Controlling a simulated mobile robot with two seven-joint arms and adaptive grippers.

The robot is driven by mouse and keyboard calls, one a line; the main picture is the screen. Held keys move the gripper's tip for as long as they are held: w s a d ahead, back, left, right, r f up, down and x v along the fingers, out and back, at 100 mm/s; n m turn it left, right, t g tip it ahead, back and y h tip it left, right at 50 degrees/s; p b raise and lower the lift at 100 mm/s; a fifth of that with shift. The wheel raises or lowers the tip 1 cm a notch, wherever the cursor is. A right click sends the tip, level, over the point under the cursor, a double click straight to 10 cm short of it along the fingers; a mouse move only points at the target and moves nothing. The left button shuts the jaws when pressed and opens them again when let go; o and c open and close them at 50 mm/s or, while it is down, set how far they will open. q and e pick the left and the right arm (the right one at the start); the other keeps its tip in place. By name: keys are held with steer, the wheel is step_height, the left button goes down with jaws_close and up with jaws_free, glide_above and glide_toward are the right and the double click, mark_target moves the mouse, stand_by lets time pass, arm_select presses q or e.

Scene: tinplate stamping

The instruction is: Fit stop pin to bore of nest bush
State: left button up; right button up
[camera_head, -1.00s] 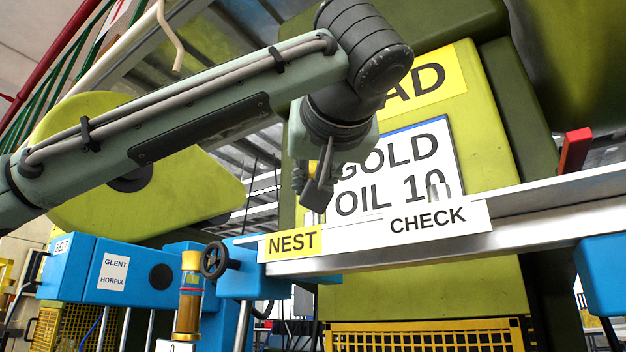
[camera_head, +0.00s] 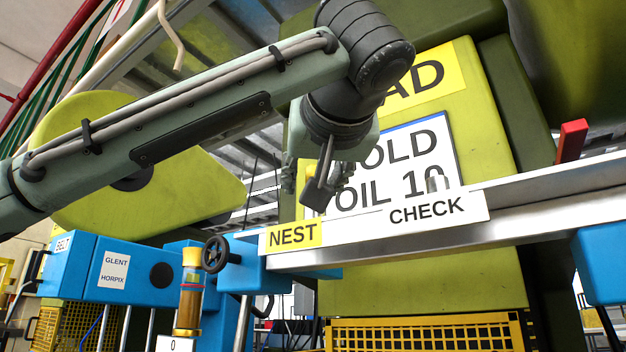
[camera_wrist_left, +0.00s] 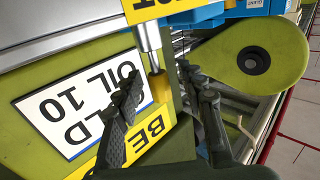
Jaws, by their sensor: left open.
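A pin with a silver shaft (camera_wrist_left: 149,38) and a yellow end (camera_wrist_left: 160,88) shows in the left wrist view; I take it for the stop pin. Its shaft runs to the NEST label (camera_head: 293,236) side of the rail, and its yellow end lies between my fingertips. My left gripper (camera_head: 325,190) is open, just above the rail near the NEST label; it also shows in the left wrist view (camera_wrist_left: 158,96). I cannot tell whether a finger touches the pin. My right gripper is out of view.
A metal rail (camera_head: 380,247) crosses under my gripper. A blue block with a black handwheel (camera_head: 215,257) is at left. A red block (camera_head: 571,141) stands at right. The green press is behind.

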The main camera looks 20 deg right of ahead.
arm_select(q)
steer(key=s+a, duration=0.2)
steer(key=s, duration=0.9)
steer(key=shift+s, duration=0.3)
